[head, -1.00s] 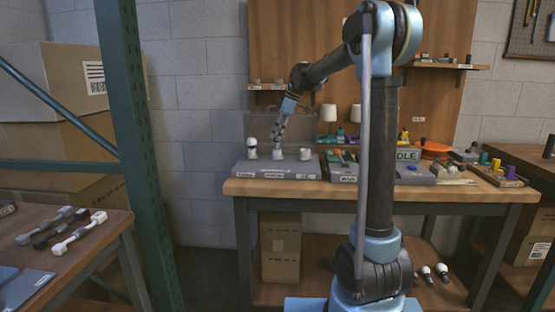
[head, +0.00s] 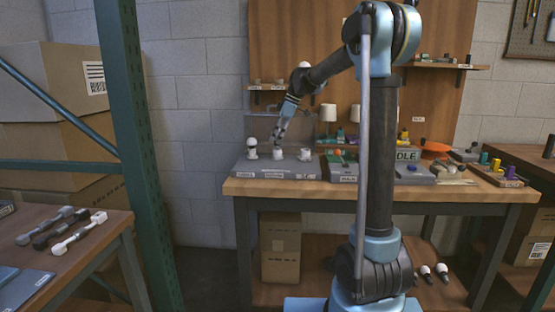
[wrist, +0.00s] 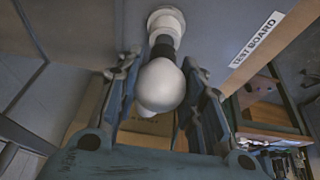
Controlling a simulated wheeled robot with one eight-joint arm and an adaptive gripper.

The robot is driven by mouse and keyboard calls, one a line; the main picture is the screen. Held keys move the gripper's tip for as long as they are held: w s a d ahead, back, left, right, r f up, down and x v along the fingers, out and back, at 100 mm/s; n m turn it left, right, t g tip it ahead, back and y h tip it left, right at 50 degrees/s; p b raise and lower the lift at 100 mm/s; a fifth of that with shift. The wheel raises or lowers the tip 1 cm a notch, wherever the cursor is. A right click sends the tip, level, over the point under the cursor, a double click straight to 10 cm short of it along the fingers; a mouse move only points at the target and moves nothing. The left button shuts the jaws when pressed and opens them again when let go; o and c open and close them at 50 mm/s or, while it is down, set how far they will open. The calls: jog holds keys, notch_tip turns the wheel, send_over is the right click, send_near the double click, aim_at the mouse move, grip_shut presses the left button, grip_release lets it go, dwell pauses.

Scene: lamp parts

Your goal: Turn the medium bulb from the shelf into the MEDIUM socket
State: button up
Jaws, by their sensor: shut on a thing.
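My gripper (wrist: 163,70) is shut on a white round bulb (wrist: 161,86) with a dark neck. Its two fingers stand on either side of the bulb. The neck lines up with a white socket (wrist: 166,20) on the grey test board and meets it in the picture; how deep it sits cannot be told. In the head view my gripper (head: 279,134) is above the middle socket (head: 279,153) of the grey test board (head: 265,168). The bulb is not clear there, and the socket labels are too small to read.
Another white bulb (head: 252,144) stands at the left of the board, close to my gripper. A white socket (head: 305,154) at the right looks empty. Trays and small parts fill the bench to the right.

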jog(key=shift+f, duration=0.75)
dwell(2.7)
jog(key=m+t, duration=0.1)
jog(key=m, duration=0.2)
jog(key=m+t+h, duration=0.1)
jog(key=m, duration=0.2)
jog(key=shift+m+t, duration=0.3)
jog(key=shift+m, duration=0.1)
jog(key=m+h, duration=0.1)
jog(key=m, duration=0.2)
jog(key=m+t+h, duration=0.1)
jog(key=m, duration=0.2)
jog(key=shift+m+t, duration=0.3)
jog(key=shift+m, duration=0.1)
dwell(0.4)
